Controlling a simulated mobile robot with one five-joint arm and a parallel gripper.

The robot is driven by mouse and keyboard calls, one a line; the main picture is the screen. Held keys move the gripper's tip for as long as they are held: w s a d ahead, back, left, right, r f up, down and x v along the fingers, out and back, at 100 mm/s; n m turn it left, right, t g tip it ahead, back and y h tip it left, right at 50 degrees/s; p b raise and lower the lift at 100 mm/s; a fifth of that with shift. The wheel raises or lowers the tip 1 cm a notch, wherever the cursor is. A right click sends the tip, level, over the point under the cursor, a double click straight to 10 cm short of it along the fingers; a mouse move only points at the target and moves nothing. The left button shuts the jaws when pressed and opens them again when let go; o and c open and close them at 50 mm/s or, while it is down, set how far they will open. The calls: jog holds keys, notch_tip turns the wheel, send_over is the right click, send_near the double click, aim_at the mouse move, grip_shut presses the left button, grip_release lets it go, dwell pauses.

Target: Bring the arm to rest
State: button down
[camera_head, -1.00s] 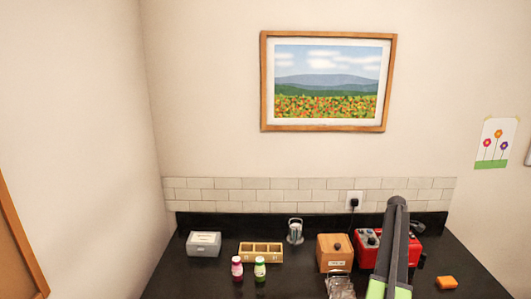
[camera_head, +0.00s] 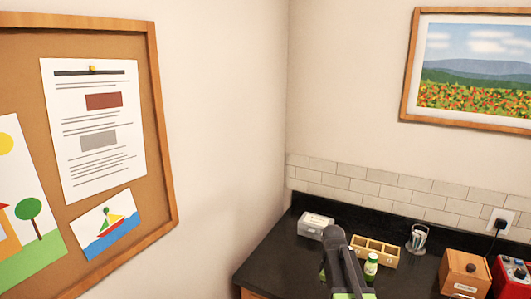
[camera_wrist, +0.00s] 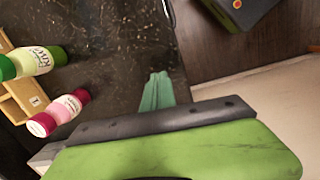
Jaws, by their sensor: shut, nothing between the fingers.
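My arm (camera_head: 345,262), with dark links and a green part at the bottom edge, stands up in front of the counter in the head view. My gripper (camera_wrist: 158,90) shows in the wrist view as teal fingertips beyond a dark bar and a green body. The fingers are together with nothing between them. They are over or near the dark counter, and I cannot tell the height. In the wrist view, a green-capped bottle (camera_wrist: 35,62) and a pink bottle (camera_wrist: 60,110) are to the left of the fingertips, apart from them.
On the dark counter (camera_head: 270,262) stand a grey box (camera_head: 315,226), a wooden divided tray (camera_head: 377,250), a metal holder (camera_head: 417,238), a wooden box (camera_head: 463,275) and a red appliance (camera_head: 510,278). A pinboard (camera_head: 160,130) hangs on the left wall.

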jog(key=s+a+f+m+y, duration=0.1)
jog(key=s+a+m, duration=0.9)
jog(key=shift+s+f+m, duration=0.15)
jog(key=shift+s+m, duration=0.1)
jog(key=shift+m, duration=0.05)
jog(key=shift+d, duration=0.2)
